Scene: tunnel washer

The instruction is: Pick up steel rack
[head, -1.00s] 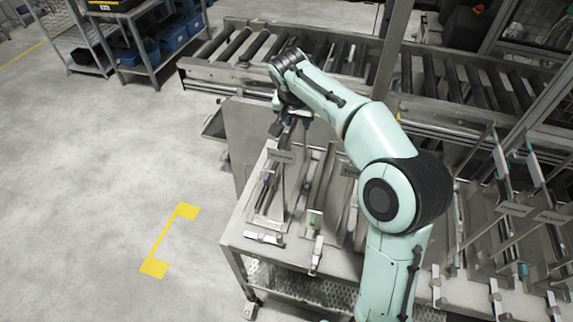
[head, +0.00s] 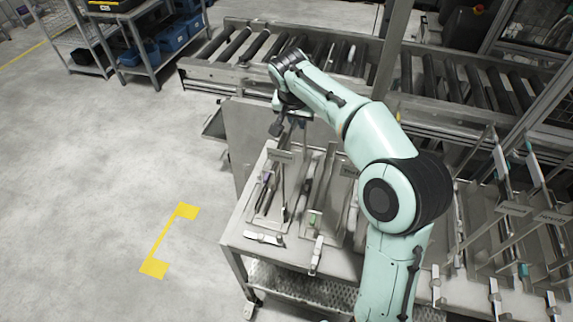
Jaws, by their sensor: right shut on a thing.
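Steel racks stand on the metal table at the left of my arm. The steel rack (head: 281,156) with a small label plate is directly below my right gripper (head: 287,126). My right arm reaches in over the table from the lower right, and its gripper points down at the table's far left part. The gripper is shut on the upper part of this rack. The fingertips are small and partly hidden by the wrist. I cannot tell whether the rack is clear of the table. My left gripper is not in view.
A roller conveyor (head: 225,72) runs behind the table. More labelled racks (head: 515,208) stand on the right part of the table. A shelf with blue bins (head: 172,38) is at the upper left. The floor at left is clear, with yellow markings (head: 168,240).

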